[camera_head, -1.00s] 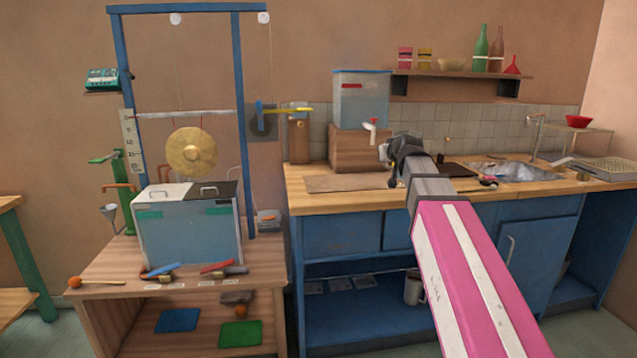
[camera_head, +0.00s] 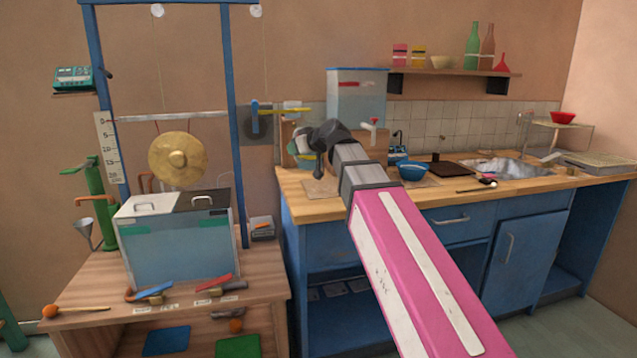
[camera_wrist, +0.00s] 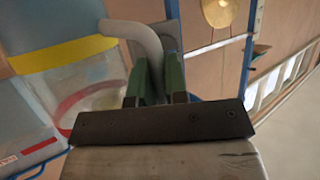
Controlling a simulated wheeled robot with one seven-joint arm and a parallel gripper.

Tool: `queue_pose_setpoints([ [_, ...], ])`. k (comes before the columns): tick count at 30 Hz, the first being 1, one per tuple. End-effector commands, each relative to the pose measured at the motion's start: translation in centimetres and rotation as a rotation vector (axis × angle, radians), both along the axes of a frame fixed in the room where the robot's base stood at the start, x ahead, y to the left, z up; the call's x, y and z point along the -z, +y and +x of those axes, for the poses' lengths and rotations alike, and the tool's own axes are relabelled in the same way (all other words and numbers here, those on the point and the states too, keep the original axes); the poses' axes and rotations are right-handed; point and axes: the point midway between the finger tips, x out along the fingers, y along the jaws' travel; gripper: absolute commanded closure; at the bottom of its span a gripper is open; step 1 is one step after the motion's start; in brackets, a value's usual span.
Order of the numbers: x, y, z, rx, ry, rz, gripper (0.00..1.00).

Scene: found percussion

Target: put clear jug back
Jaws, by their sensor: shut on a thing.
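The clear jug (camera_head: 303,160) is partly visible just left of my wrist, over the left end of the wooden counter. In the wrist view the jug (camera_wrist: 88,95) is see-through, with a yellow band, a red ring and a grey curved handle (camera_wrist: 139,32). My gripper (camera_wrist: 158,82) has its green fingers shut on that handle. The jug looks tilted in the wrist view. In the head view my wrist hides the fingers and part of the jug. I cannot tell whether the jug touches the counter.
A water tank (camera_head: 356,100) with a red tap stands behind on the counter (camera_head: 440,198). A blue bowl (camera_head: 412,171) and a sink (camera_head: 505,169) lie to the right.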

Motion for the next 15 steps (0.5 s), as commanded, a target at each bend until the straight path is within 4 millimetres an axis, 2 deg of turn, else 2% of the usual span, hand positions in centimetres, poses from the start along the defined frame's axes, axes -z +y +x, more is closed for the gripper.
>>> queue_pose_setpoints([
  [15, 5.4, -4.9, 7.9, 0.004, 0.001, 0.000, 1.00],
])
